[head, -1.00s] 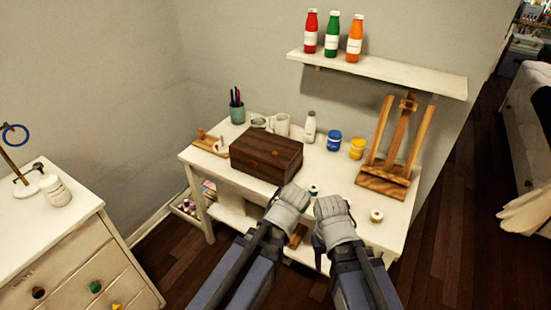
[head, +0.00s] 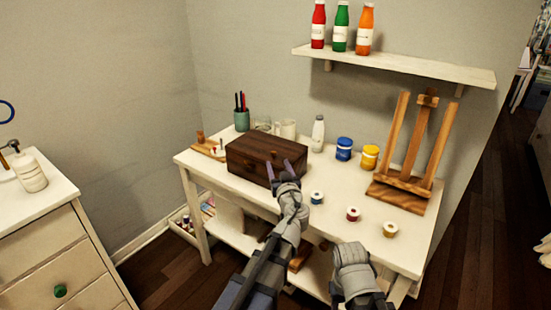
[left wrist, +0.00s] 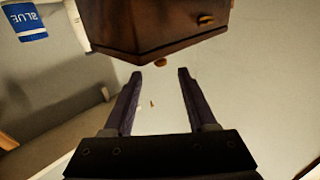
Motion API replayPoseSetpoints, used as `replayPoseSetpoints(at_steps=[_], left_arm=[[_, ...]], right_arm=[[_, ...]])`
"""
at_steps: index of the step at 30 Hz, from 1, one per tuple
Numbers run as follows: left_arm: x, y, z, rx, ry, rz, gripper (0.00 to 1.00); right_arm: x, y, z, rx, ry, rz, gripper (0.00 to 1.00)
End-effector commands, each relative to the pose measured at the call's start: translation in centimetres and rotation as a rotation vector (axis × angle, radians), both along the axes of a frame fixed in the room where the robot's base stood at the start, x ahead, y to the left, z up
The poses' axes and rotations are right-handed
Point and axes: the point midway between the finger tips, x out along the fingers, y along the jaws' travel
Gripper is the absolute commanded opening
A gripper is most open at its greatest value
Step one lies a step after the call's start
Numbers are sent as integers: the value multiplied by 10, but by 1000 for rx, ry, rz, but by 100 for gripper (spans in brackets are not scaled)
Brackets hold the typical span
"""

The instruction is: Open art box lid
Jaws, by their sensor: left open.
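The dark brown wooden art box (head: 250,160) sits on the white table in the head view, with its lid down. Its underside-up corner fills the top of the left wrist view (left wrist: 140,30), with small brass-coloured knobs (left wrist: 205,20) on it. My left gripper (head: 279,166) is open and empty at the box's front right corner. In the left wrist view its two fingers (left wrist: 160,73) point at the box, with a gap between them and no clear contact. My right gripper (head: 352,258) is low at the table's front edge, away from the box; its fingers are hidden.
The white table (head: 330,175) also bears small paint jars (head: 353,214), a blue jar (head: 344,149), a yellow jar (head: 369,157), a white bottle (head: 318,133) and a wooden easel (head: 410,190). A pen cup (head: 241,119) stands behind the box. A shelf with bottles (head: 395,65) is above.

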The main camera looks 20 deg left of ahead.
Motion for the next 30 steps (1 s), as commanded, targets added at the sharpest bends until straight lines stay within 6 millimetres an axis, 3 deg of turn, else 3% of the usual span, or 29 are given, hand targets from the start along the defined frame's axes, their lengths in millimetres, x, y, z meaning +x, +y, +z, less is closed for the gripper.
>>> replayPoseSetpoints(at_steps=[8,18,28,30], left_arm=[[19,8,0,0,1,2,57],[64,31,0,0,1,2,57],[69,34,0,0,2,0,57],[69,34,0,0,2,0,52]], right_arm=[[0,0,0,0,0,0,50],[0,0,0,0,0,0,50],[0,0,0,0,0,0,50],[0,0,0,0,0,0,50]])
